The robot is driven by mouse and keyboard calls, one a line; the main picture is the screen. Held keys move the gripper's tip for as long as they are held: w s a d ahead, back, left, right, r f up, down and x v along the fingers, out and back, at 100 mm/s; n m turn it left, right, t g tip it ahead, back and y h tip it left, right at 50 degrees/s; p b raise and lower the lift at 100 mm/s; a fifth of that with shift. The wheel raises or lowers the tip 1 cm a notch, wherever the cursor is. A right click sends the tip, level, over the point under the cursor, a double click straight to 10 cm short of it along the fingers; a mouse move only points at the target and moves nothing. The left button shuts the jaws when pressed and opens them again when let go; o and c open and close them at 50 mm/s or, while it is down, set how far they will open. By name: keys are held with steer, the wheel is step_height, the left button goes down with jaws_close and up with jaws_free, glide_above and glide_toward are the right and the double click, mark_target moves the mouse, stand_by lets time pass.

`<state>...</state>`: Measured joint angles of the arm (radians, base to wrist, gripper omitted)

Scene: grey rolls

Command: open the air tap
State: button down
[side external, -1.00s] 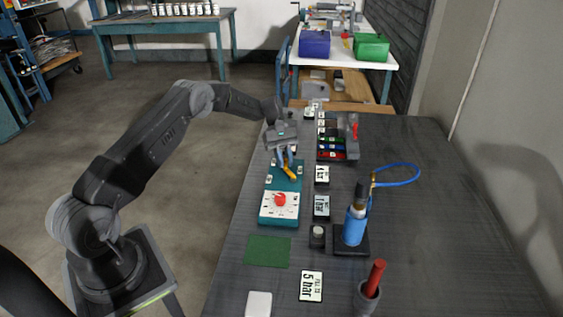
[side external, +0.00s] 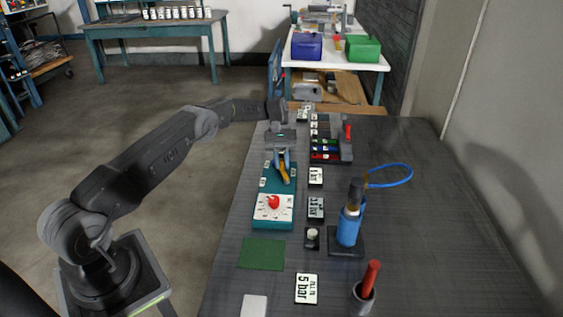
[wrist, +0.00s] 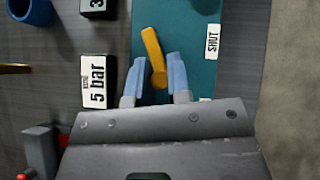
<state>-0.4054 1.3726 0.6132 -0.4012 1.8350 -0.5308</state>
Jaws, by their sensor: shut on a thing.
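The air tap's yellow lever (side external: 284,173) stands on the teal panel (side external: 279,184) in the side view, pointing mostly along the panel. In the wrist view the lever (wrist: 151,45) leans slightly, its upper end to the left. My gripper (side external: 281,158) is down at the panel, its blue fingers on either side of the lever and shut on it. The wrist view shows the fingers (wrist: 155,60) around the lever's lower part. A "SHUT" label (wrist: 212,42) is on the panel, right of the lever. The contact points are partly hidden.
A white dial with a red knob (side external: 273,202) is at the panel's near end. Beside the panel lie label cards, one reading "5 bar" (wrist: 95,82), and a rack (side external: 327,150). A blue cylinder with a hose (side external: 348,228) stands to the right. The right of the table is clear.

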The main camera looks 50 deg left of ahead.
mark_target(282, 161)
steer(key=shift+d, duration=0.1)
steer(key=c, duration=1.1)
jaws_free()
steer(key=shift+r, duration=0.55)
step_height(282, 161, up, 3)
steer(key=shift+f, duration=0.1)
steer(key=s+a+r, duration=0.2)
steer(key=a, duration=0.1)
steer(key=s+a+r, duration=0.2)
steer(key=s, duration=0.1)
steer(key=s+a+r, duration=0.3)
steer(key=shift+a, duration=0.35)
